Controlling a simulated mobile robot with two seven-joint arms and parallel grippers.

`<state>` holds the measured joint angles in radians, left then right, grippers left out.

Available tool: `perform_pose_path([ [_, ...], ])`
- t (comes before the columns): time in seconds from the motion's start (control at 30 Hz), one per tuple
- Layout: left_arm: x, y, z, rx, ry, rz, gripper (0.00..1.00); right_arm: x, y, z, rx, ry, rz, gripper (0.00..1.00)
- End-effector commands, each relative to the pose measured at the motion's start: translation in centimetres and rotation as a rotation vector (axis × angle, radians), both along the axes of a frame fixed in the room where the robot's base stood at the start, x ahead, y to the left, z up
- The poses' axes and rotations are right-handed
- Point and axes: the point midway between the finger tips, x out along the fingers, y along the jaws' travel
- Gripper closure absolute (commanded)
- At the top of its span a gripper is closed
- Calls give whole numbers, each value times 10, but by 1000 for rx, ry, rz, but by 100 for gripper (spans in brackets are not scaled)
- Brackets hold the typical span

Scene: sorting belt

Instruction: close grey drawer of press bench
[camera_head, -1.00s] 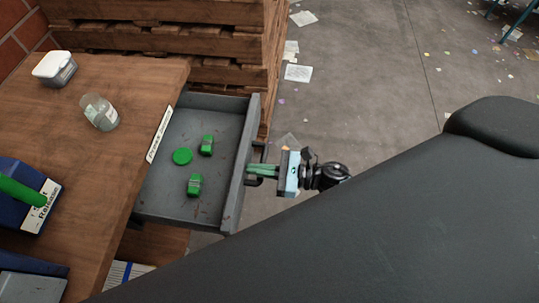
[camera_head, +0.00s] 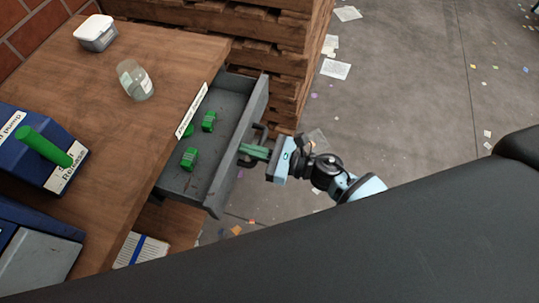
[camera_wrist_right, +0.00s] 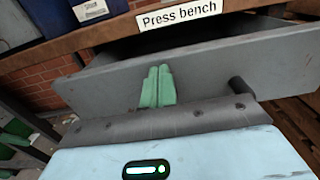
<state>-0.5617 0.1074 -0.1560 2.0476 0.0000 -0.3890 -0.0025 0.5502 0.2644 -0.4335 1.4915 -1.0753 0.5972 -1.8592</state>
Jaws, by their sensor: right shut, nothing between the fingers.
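The grey drawer (camera_head: 225,141) of the press bench (camera_head: 120,110) stands partly open, with its front panel on the right in the head view. Two green blocks (camera_head: 190,158) lie in it, and a round green piece is mostly hidden by the bench edge. My right gripper (camera_head: 243,150) is shut and empty at the drawer's front by the dark handle (camera_head: 262,132). In the right wrist view its green fingers (camera_wrist_right: 158,88) are together against or just before the grey front panel (camera_wrist_right: 215,70); contact is hard to tell. My left gripper is not in view.
A blue device with a green lever (camera_head: 45,147) sits at the left. Stacked wooden pallets (camera_head: 270,40) stand just behind the drawer. The floor at the right is mostly clear, with scattered papers.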

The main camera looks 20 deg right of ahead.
Motion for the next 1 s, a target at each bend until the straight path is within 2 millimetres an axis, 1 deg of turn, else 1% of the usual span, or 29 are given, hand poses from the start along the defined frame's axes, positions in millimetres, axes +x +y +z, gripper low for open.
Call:
perform_pose_path([
  [0.03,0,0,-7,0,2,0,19,7,11,-3,3,1,1,100],
  [0.3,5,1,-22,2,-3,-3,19,43,65,-3,1,0,2,100],
  [0.5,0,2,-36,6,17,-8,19,64,96,-2,1,1,1,100],
  [0.7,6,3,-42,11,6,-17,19,76,114,-2,0,1,0,100],
  [0.83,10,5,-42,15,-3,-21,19,80,119,-1,0,1,-1,100],
  [1.0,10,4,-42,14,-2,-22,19,82,122,1,1,0,-1,100],
])
